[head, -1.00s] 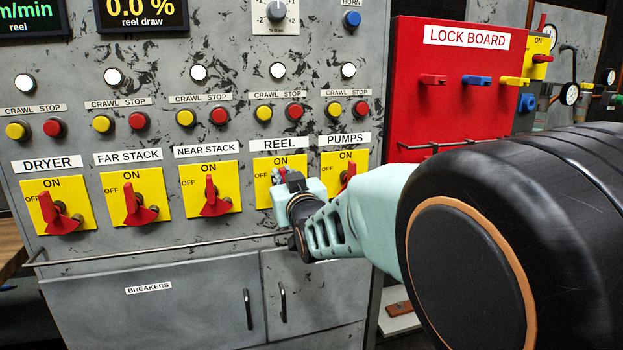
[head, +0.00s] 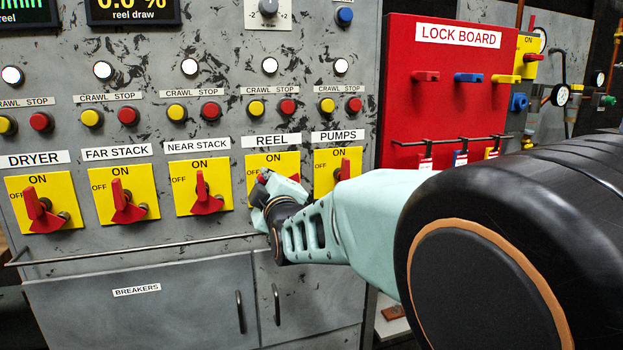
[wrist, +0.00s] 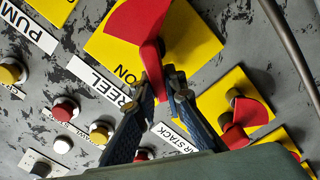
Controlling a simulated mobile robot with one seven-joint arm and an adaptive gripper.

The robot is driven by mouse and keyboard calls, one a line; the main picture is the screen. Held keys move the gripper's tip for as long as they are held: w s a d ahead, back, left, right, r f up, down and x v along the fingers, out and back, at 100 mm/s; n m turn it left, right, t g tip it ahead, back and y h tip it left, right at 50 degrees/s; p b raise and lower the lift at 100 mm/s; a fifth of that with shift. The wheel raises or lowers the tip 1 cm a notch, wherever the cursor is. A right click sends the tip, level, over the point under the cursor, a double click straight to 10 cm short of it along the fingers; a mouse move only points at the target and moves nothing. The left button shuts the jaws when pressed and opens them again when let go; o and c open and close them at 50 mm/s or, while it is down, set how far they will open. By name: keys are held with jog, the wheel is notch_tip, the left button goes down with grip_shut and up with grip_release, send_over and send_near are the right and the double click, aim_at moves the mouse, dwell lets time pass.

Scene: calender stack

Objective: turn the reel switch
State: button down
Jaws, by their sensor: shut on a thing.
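The reel switch (head: 287,162) is a yellow plate marked ON and OFF with a red handle, under the REEL label in the head view. My gripper (wrist: 160,78) is shut on the red handle (wrist: 146,50), one dark finger on each side of its narrow end in the wrist view. The handle leans between straight up and left, towards the OFF side. In the head view my gripper (head: 267,192) covers most of the handle and the lower left of the plate. Only a little red shows above it.
The near stack switch (head: 206,196) is close on the left and the pumps switch (head: 344,170) close on the right. A metal rail (head: 150,249) runs below the switches. The red lock board (head: 400,120) stands at the right, behind my arm.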

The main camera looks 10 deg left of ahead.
jog(key=n, duration=0.1)
jog(key=f+n, duration=0.1)
jog(key=n, duration=0.1)
jog(key=shift+s+a+n, duration=0.1)
jog(key=shift+a+n, duration=0.1)
jog(key=shift+n, duration=0.1)
jog(key=shift+f+n, duration=0.35)
jog(key=shift+n, duration=0.85)
jog(key=c, duration=2)
grip_release()
jog(key=shift+v, duration=3.8)
